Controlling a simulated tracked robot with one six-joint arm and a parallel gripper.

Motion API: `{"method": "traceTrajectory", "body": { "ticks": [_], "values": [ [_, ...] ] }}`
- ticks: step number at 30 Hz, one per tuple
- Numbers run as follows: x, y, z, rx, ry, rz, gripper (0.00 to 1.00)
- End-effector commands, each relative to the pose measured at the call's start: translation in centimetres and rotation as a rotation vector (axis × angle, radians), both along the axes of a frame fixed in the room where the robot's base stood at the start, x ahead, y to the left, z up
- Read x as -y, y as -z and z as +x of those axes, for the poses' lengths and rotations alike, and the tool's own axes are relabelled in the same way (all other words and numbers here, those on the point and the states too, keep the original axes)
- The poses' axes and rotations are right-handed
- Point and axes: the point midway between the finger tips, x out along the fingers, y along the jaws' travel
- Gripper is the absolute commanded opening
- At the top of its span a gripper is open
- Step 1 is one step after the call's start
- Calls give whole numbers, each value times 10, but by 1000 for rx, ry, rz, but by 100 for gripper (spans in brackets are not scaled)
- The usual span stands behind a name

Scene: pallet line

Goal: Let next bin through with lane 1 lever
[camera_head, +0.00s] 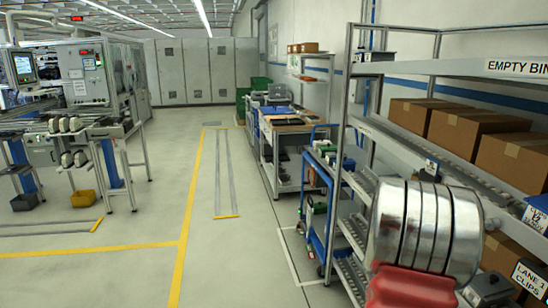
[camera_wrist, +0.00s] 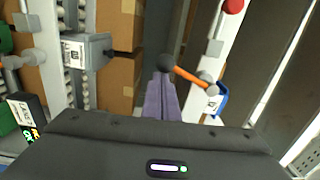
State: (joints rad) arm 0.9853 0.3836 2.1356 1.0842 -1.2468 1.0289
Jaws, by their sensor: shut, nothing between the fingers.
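In the wrist view, an orange lever (camera_wrist: 188,76) with a black knob runs from a grey pivot on a pale upright (camera_wrist: 222,50). The label beside it is too small to read, so I cannot tell its lane number. My gripper (camera_wrist: 161,78) is shut and empty. Its fingertips lie just below the black knob in the picture; I cannot tell whether they touch it. Cardboard bins (camera_wrist: 118,65) stand in a roller lane left of the fingers. In the head view, neither the lever nor my gripper can be made out.
In the head view, a rack on the right holds cardboard boxes (camera_head: 474,125) under an EMPTY BINS sign (camera_head: 516,67). A lane clips label (camera_head: 529,276) hangs low right. A blue cart (camera_head: 318,200) stands beside the rack. A red knob (camera_wrist: 233,6) shows in the wrist view. The floor aisle is clear.

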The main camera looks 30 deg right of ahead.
Motion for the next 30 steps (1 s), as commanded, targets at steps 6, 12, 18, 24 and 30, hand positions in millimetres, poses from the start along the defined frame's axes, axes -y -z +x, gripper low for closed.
{"method": "traceTrajectory", "body": {
  "ticks": [6,12,18,24,30],
  "values": [
    [-9,0,3,0,-1,-1,0],
    [-20,-1,6,1,-1,0,0],
    [-31,0,9,0,-2,0,0],
    [-41,0,11,1,-1,0,0],
    [-52,0,14,1,-2,0,0]
  ]
}}
